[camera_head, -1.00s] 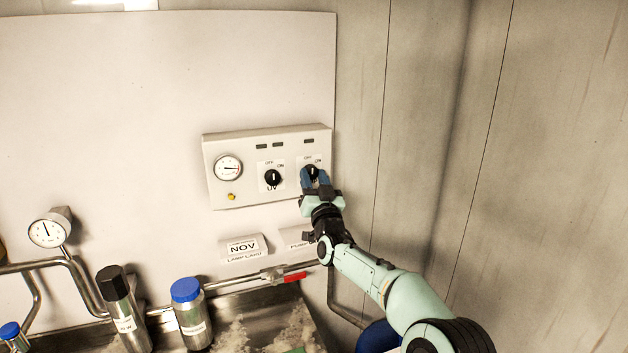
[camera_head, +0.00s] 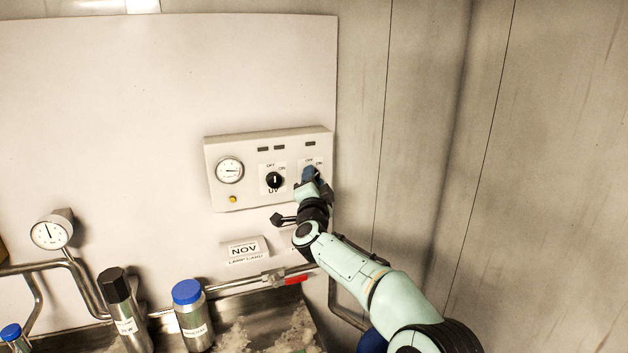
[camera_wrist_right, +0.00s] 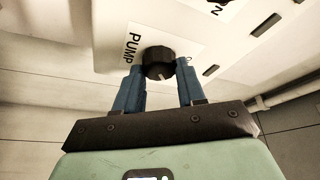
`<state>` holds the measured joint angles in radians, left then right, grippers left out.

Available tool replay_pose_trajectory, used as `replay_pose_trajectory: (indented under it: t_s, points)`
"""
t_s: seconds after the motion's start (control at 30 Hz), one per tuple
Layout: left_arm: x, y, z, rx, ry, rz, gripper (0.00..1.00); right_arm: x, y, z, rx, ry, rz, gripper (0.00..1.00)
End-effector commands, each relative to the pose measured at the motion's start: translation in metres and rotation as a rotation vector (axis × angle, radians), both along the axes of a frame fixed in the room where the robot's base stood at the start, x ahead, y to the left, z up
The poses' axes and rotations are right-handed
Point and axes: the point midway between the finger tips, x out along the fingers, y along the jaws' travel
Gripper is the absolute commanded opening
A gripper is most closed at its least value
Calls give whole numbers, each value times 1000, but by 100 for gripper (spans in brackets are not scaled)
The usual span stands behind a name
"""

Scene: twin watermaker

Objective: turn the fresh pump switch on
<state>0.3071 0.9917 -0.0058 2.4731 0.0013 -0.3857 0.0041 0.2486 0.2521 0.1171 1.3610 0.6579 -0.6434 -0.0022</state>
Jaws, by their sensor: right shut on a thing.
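The pump switch is a black rotary knob (camera_wrist_right: 158,62) beside a "PUMP" label in the right wrist view. It sits on the right part of the white control panel (camera_head: 222,190), with OFF and ON marks around it. My right gripper (camera_head: 311,176) is shut on this knob, with a blue finger on each side of it; the fingers also show in the wrist view (camera_wrist_right: 158,80). In the head view the gripper hides most of the knob. The "UV" knob (camera_head: 274,180) stands to its left, its pointer about upright. My left gripper is not in view.
The panel also bears a gauge (camera_head: 230,170) and a yellow button (camera_head: 233,199). The wall to the right is bare.

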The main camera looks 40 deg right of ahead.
Motion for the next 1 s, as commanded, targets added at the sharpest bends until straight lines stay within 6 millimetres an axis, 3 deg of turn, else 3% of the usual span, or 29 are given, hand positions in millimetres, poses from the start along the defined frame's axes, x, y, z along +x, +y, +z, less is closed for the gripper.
replay_pose_trajectory:
  t_s: [0.4, 0.97, 1.0]
  points:
    - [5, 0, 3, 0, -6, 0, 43, 0, 0, 4, 178, -61, -1, 9]
    - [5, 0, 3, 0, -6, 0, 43, 0, 0, 4, 203, -70, 0, 9]
    - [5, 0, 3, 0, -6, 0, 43, 0, 0, 4, 203, -70, 0, 52]
